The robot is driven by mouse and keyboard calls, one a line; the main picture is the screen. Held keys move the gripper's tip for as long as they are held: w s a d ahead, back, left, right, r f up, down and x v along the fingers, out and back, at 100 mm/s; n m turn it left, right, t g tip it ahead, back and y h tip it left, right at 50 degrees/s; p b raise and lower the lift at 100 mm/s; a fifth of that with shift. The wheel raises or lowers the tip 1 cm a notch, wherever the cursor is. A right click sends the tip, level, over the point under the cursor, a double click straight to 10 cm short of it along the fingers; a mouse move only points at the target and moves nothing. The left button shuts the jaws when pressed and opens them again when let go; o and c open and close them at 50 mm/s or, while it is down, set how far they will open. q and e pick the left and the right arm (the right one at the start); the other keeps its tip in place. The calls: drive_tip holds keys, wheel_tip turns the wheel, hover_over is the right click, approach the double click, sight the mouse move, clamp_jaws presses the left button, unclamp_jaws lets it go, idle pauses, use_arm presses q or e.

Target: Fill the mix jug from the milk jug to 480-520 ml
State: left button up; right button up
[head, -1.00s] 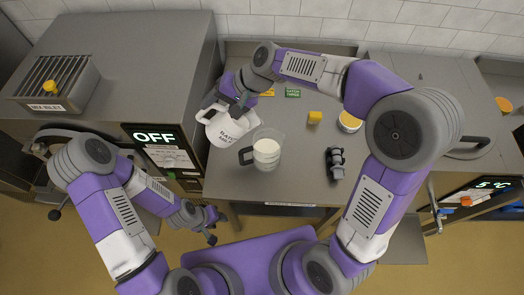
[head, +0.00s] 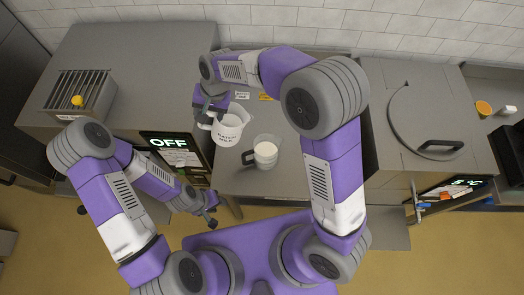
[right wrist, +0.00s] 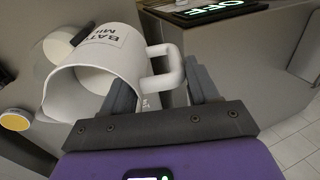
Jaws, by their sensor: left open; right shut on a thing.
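The white milk jug (head: 229,130), labelled "BATCH MILK", is over the left part of the steel counter. My right gripper (head: 212,106) is shut on its handle. In the right wrist view the milk jug (right wrist: 108,62) has its handle between the fingers of the right gripper (right wrist: 163,92), and its mouth faces partly toward the camera. The clear mix jug (head: 265,150) stands upright on the counter, just right of and nearer than the milk jug. It holds white liquid; I cannot read the level. My left gripper (head: 207,213) is open and empty, low in front of the left cabinet.
A steel cabinet with an "OFF" display (head: 162,141) stands left of the counter, with a yellow item (head: 77,101) on its grille. At the right is a unit with a round lid (head: 430,125). My right arm hides much of the counter's right part.

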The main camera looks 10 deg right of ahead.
drive_tip(key=a+f+h, duration=0.2)
drive_tip(key=shift+w+a+f+g+h, duration=0.25)
drive_tip(key=shift+w+f+g+h, duration=0.1)
drive_tip(key=shift+w+g+h, duration=0.05)
drive_tip(key=shift+d, duration=0.1)
